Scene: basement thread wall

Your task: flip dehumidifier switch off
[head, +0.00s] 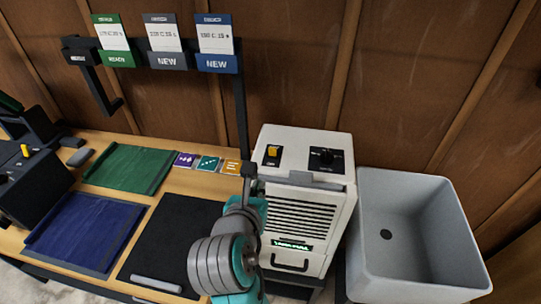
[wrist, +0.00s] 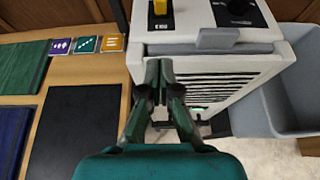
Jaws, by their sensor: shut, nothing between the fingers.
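The dehumidifier (head: 345,195) is a white box with a slatted front, standing right of the workbench. Its yellow switch (head: 272,151) sits on a black plate on the top, at the left. In the wrist view the yellow switch (wrist: 160,7) is at the top edge and partly cut off. My gripper (head: 249,170) is shut and empty, by the dehumidifier's front left top edge. In the wrist view my gripper (wrist: 158,66) lies nearer to me than the switch, apart from it. Whether it touches the housing I cannot tell.
A black knob (head: 325,157) sits right of the switch. A grey handle (head: 315,178) is at the top front edge. A grey sink (head: 385,275) stands right. The workbench holds green (head: 130,168), blue (head: 84,232) and black mats (head: 180,240). A black post (head: 241,110) rises behind left.

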